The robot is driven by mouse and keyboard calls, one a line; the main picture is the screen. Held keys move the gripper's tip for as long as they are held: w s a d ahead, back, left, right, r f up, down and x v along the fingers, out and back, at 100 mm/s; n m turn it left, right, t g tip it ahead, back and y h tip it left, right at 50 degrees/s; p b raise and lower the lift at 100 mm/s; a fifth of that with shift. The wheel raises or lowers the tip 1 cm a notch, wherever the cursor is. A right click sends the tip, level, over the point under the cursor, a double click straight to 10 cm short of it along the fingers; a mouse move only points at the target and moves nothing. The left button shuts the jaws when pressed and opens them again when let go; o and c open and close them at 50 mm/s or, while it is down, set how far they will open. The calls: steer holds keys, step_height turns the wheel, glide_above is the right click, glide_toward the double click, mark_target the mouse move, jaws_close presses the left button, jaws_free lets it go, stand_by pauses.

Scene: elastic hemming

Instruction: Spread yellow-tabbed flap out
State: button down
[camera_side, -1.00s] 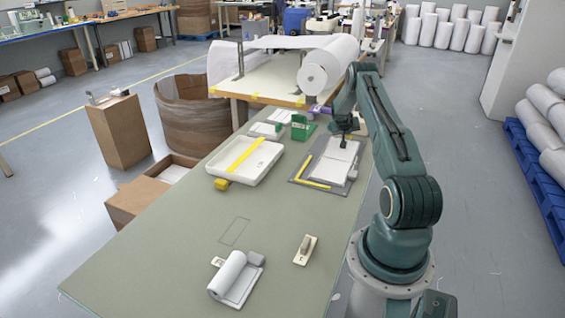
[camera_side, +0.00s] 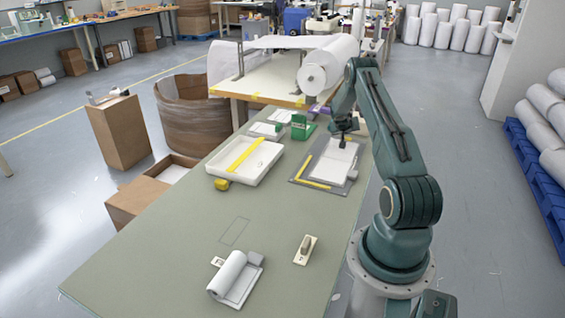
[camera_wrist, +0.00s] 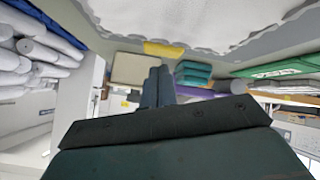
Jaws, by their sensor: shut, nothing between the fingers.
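White fabric (camera_side: 330,168) lies on a dark grey board (camera_side: 299,171) at the right side of the table in the side view. A yellow L-shaped strip (camera_side: 312,184) runs along the board's near left edges. My gripper (camera_side: 341,143) is low over the far part of the fabric, pointing down; I cannot tell whether it touches. In the wrist view my gripper (camera_wrist: 158,75) is shut and empty. White ruffled-edged material (camera_wrist: 190,15) fills the top of that view. A yellow patch (camera_wrist: 163,49) shows at its edge, apparently a tab. The flap's fold is too small to make out in the side view.
A white tray (camera_side: 219,172) with a yellow bar stands left of the board. A green block (camera_side: 303,127) stands behind. A white roll on a plate (camera_side: 241,288) and a small handled block (camera_side: 305,250) lie nearer. The middle of the table is clear.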

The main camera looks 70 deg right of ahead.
steer(key=shift+v, duration=2.15)
steer(key=w+a+r+n+t+y, duration=0.1)
steer(key=w+a+r+n+t, duration=0.1)
steer(key=w+a+r, duration=0.7)
steer(key=w+a+r+n+t+y, duration=0.1)
steer(key=w+a+r+t+y, duration=0.1)
steer(key=w+a+r, duration=0.7)
steer(key=s+a+r+n+t+y, duration=0.1)
steer(key=a+r, duration=0.3)
steer(key=a, duration=0.3)
steer(key=s+a+r+n, duration=0.1)
steer(key=a+r, duration=0.3)
steer(key=a, duration=0.3)
steer(key=s+a+r+n+y, duration=0.1)
steer(key=s+a+r, duration=0.1)
steer(key=a, duration=0.4)
steer(key=s+a+r+n+y, duration=0.1)
steer(key=a+r, duration=0.1)
steer(key=a, duration=0.3)
steer(key=s+a+n+y, duration=0.4)
steer(key=s+a+n, duration=0.2)
steer(key=s+a, duration=1.3)
steer(key=shift+a+t, duration=0.3)
steer(key=shift+a, duration=0.35)
steer(key=shift+w+f, duration=0.1)
steer(key=shift+f, duration=0.05)
